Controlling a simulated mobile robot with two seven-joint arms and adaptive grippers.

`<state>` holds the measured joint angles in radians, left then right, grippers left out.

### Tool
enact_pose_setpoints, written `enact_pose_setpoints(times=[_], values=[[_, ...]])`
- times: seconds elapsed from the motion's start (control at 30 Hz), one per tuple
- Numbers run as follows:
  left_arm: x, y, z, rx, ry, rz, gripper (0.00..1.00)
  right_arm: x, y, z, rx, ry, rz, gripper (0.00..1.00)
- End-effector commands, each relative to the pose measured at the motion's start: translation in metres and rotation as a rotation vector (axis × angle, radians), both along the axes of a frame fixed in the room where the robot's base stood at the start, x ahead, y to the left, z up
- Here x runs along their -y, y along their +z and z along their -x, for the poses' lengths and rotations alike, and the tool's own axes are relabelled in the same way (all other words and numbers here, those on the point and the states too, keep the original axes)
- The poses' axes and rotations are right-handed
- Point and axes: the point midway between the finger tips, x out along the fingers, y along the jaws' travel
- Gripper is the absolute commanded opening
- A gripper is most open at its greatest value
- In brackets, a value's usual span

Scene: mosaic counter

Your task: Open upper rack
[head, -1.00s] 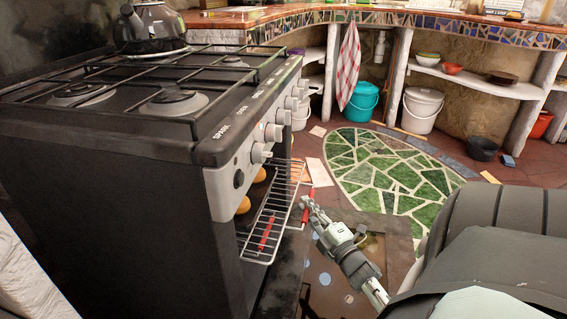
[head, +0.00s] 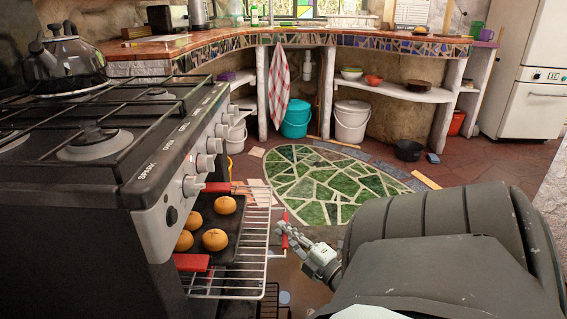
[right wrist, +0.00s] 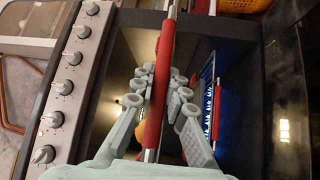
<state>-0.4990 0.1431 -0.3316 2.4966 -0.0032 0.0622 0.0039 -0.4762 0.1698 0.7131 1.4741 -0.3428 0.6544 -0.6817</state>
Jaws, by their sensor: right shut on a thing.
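The upper rack (head: 257,235) is a wire grid sticking out of the oven front below the knobs. A dark tray (head: 232,238) with several orange-brown buns (head: 215,239) lies over it, with red grips (head: 191,262) at its ends. The rack's red front handle (head: 285,229) is at its outer edge. My right gripper (head: 289,238) is shut on this handle. In the right wrist view the red bar (right wrist: 157,90) runs between the fingers of the gripper (right wrist: 155,95). My left gripper is in no view.
The stove (head: 125,165) carries a kettle (head: 66,62) on its top. A second red handle (right wrist: 217,112) shows deeper in the right wrist view, on a lower rack. The floor with the green mosaic (head: 325,187) is clear. Buckets (head: 351,122) stand under the counter.

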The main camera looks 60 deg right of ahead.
Motion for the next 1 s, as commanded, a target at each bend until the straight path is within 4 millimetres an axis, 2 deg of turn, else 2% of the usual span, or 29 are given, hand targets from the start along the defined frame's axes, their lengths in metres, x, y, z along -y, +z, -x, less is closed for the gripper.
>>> enact_pose_setpoints(times=[0.03, 0.2, 0.57, 0.67, 1.0], values=[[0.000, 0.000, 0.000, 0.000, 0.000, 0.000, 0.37, -0.001, -0.001, 0.000, -0.001, 0.001, 0.000, 0.14], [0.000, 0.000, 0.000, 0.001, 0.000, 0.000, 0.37, -0.001, -0.001, 0.000, -0.001, 0.001, 0.000, 0.35], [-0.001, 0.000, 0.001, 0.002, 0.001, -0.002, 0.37, -0.002, -0.001, 0.004, -0.002, 0.000, -0.001, 0.35], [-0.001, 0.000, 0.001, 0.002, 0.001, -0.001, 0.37, -0.005, -0.003, 0.015, -0.002, -0.001, -0.001, 0.35], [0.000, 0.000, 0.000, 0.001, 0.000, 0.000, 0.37, -0.027, -0.013, 0.082, -0.004, -0.001, -0.002, 0.35]])
